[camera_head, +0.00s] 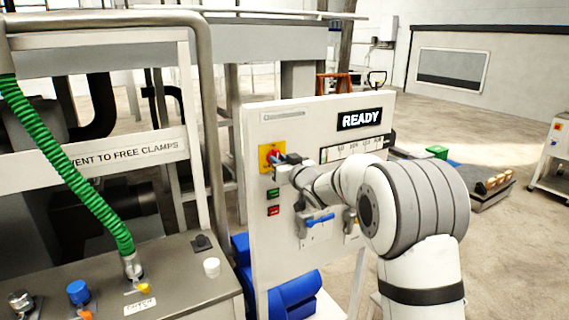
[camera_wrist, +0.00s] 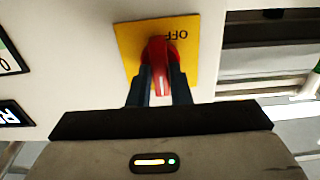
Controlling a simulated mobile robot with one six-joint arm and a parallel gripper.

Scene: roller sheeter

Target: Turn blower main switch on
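The blower main switch is a red rotary knob (camera_wrist: 158,66) on a yellow plate (camera_wrist: 128,45) marked "OFF", shown upside down in the wrist view. In the head view the yellow plate (camera_head: 265,150) is at the upper left of the white control panel (camera_head: 340,265). My gripper (camera_wrist: 159,82) has one dark finger on each side of the knob's handle and appears shut on it. In the head view my gripper (camera_head: 276,163) reaches the plate from the right and hides part of the knob. I cannot read the knob's exact setting.
Below the switch are a green button (camera_head: 272,194) and a red button (camera_head: 273,211). A blue-handled valve (camera_head: 320,219) sits lower on the panel, under my arm. A "READY" display (camera_head: 360,119) is at upper right. A machine with a green hose (camera_head: 65,165) stands left.

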